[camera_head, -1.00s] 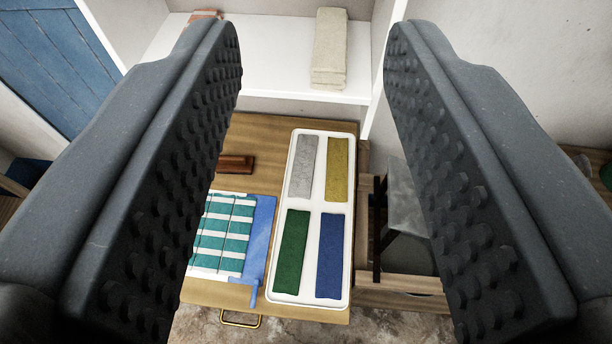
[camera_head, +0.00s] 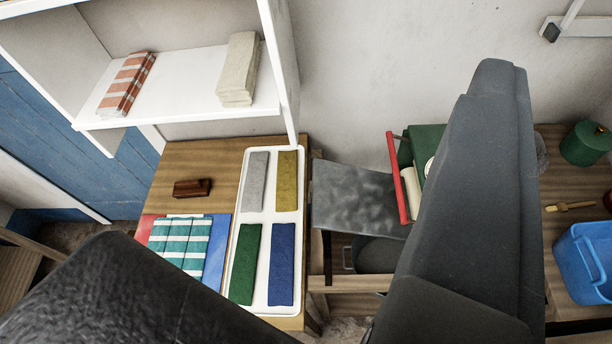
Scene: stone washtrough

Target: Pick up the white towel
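A folded cream-white towel (camera_head: 239,68) lies on the white shelf (camera_head: 188,85) in the upper left of the view, near the shelf's right side panel. It is the only whitish towel that I see. My gripper (camera_head: 305,158) is open and empty. One dark finger fills the lower left and the other rises at the right, with a wide gap between them. The towel shows beyond the fingers, apart from both, and nothing covers it.
An orange-striped towel (camera_head: 126,84) shares the shelf. Below, a wooden table (camera_head: 205,160) bears a white tray (camera_head: 262,218) of coloured cloths, a teal-striped cloth (camera_head: 183,243) and a brown block (camera_head: 192,188). At right are a red-handled green object (camera_head: 397,175), a blue basket (camera_head: 585,262) and a green pot (camera_head: 586,143).

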